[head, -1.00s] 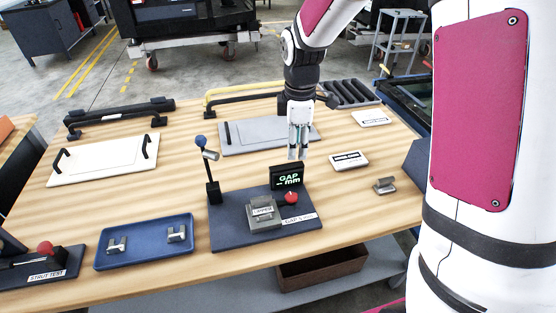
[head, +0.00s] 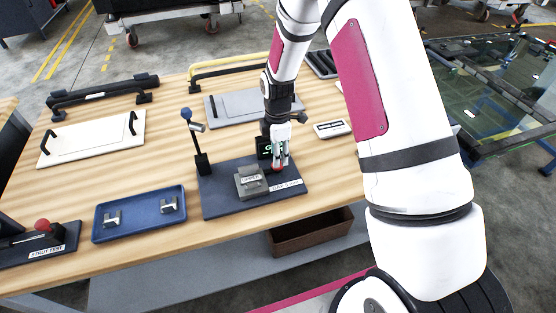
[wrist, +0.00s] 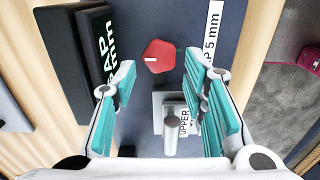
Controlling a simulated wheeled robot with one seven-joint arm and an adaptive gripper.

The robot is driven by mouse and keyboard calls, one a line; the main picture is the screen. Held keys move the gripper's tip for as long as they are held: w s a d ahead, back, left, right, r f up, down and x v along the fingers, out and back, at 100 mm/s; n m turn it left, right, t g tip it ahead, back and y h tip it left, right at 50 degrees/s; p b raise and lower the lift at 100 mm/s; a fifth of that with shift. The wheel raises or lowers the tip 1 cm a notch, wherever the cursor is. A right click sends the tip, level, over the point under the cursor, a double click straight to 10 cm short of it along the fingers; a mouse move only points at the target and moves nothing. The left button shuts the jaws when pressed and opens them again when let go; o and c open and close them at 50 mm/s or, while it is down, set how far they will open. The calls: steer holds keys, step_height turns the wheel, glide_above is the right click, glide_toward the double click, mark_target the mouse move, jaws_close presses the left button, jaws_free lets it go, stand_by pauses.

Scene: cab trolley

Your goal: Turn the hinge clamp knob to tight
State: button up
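The red clamp knob (wrist: 159,56) with a white pointer mark shows between my open fingers in the wrist view, ahead of the fingertips. My gripper (wrist: 165,75) has its teal finger pads wide apart with nothing between them. In the head view my gripper (head: 280,160) is over the right part of the dark gauge base (head: 225,203), and the knob is mostly hidden behind the fingers. The grey clamp block (head: 251,182), labelled UPPER, is left of the fingers. I cannot tell the exact height gap to the knob.
The black GAP display (wrist: 78,65) stands close beside my left finger in the wrist view. A blue tray (head: 138,236) with two metal brackets lies to the left.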

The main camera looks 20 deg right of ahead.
steer(key=shift+f, duration=1.85)
steer(key=c, duration=0.9)
steer(key=shift+o, duration=0.2)
